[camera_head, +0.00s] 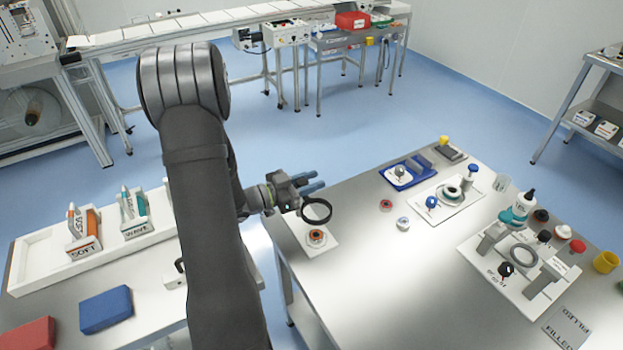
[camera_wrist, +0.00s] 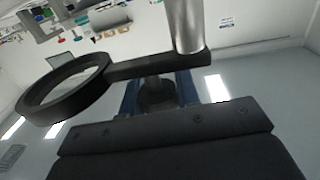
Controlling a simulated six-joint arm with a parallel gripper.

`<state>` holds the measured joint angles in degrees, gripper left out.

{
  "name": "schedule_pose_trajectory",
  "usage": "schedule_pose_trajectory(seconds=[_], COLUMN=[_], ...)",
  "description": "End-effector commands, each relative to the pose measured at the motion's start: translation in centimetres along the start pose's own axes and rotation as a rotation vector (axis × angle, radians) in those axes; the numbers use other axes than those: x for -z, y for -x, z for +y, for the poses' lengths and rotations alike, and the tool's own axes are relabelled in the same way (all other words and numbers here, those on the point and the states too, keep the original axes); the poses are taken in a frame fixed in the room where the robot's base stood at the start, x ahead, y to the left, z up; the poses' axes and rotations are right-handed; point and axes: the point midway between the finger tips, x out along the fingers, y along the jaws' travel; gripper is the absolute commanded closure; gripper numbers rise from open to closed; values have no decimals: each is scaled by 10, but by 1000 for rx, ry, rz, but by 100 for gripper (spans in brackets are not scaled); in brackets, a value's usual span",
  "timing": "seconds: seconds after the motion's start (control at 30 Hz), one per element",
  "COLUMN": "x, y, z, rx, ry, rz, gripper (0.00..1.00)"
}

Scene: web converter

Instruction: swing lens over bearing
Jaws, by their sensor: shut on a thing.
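The lens (camera_head: 304,210) is a black ring at the left edge of the right-hand table, raised above a white plate. The bearing (camera_head: 317,237), a small round part with orange-red on it, sits on that plate just below the ring in the head view. In the wrist view the lens (camera_wrist: 85,97) is at left, and its flat black arm runs right to a silver post (camera_wrist: 185,25). My gripper (camera_head: 317,182) has blue fingers beside the lens. In the wrist view the fingers (camera_wrist: 158,92) close around a dark part under the lens arm, partly hidden.
A white fixture (camera_head: 497,283) stands at the table's right, near bottles and caps. A blue tray (camera_head: 398,185) lies farther back. Small round parts (camera_head: 386,205) lie mid-table. A white rack (camera_head: 30,285) stands on the left table. The table front is clear.

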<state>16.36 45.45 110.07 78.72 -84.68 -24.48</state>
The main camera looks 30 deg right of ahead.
Motion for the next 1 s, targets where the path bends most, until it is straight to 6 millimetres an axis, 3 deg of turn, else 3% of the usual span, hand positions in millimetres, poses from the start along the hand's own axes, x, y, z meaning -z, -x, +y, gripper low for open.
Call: schedule_pose_trajectory(seconds=[0.03, 0.6, 1.0], x=[3, 3, 3], y=[6, 17, 22], z=[-12, -4, -2], rx=[-12, -515, -695], ry=[-13, -16, -16], rz=[3, 1, 1], gripper=[100, 100, 100])
